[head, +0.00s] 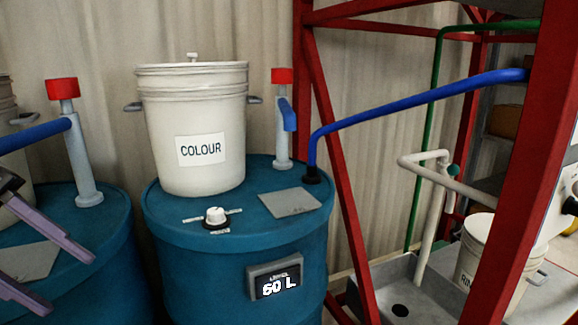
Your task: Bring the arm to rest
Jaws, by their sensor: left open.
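My left gripper (75,289) comes in at the left edge, its two purple fingers spread apart with nothing between them. It is in front of the left blue tank (105,250), over the area of a grey plate (30,262) on that tank's top. I cannot tell its height above the plate. My right gripper is not in view.
A second blue tank (200,275) reads "60 L" and carries a lidded white bucket labelled COLOUR (180,115), a dial (215,216) and a grey plate (290,202). Red-capped posts (282,130) rise by the tanks. A red frame (525,150) and sink (400,290) stand right.

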